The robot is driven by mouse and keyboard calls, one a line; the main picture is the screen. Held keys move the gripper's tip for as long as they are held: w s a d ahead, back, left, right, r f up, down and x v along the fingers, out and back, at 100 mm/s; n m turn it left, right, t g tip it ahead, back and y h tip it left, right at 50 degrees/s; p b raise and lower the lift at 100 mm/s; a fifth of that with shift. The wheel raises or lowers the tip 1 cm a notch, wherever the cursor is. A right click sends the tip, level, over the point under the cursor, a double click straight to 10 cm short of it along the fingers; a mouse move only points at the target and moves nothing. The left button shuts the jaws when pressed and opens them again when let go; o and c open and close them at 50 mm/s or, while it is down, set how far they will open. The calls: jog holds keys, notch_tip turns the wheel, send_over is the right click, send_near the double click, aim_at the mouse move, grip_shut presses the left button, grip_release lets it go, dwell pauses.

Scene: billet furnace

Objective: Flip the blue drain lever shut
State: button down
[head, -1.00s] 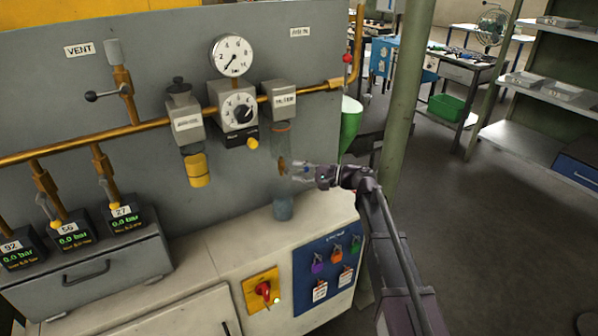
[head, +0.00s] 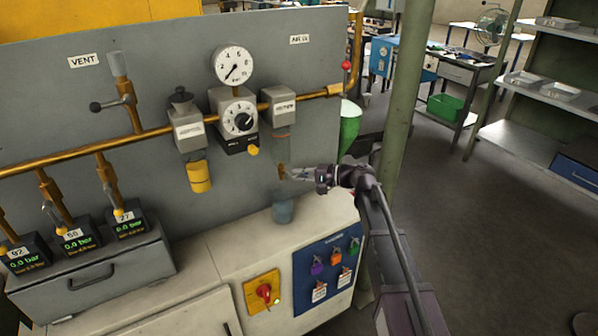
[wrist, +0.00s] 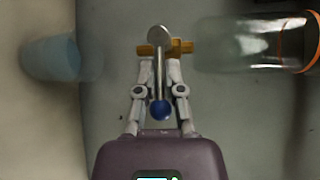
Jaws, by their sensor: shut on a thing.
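The drain lever shows in the wrist view as a metal rod (wrist: 158,78) with a blue ball end (wrist: 160,110), running from a round pivot on a brass fitting (wrist: 175,47). My gripper (wrist: 160,70) has its two fingers closed in on both sides of the rod, near the pivot end. The blue ball sits between the fingers, nearer my palm. In the head view my gripper (head: 292,174) is at the brass drain fitting below the filter (head: 278,98). The lever itself is too small to make out there.
A clear filter bowl (wrist: 250,45) lies close on one side of the fingers in the wrist view. A bluish cup (wrist: 52,58) is on the other side; in the head view it stands on the bench (head: 283,208).

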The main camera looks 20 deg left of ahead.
jog(key=c, duration=0.7)
grip_release()
jog(key=shift+c, duration=0.2)
jog(key=shift+f+b, duration=0.15)
jog(key=shift+b, duration=0.3)
jog(key=shift+f+m+y+b, duration=0.35)
jog(key=shift+m+y+b, duration=0.3)
jog(key=shift+b, duration=0.55)
jog(key=d+r, duration=0.1)
jog(key=d, duration=1.3)
jog(key=s+d+f+h+p, duration=0.3)
jog(key=s+d+h+p, duration=0.1)
jog(key=d, duration=0.3)
jog(key=s+d+f+n+t+h+p, duration=0.1)
jog(key=s+d+f+h+p, duration=0.2)
jog(key=s+d+h+p, duration=0.2)
jog(key=shift+s+d+h, duration=0.15)
jog(key=shift+d+h, duration=0.4)
jog(key=shift+d, duration=0.55)
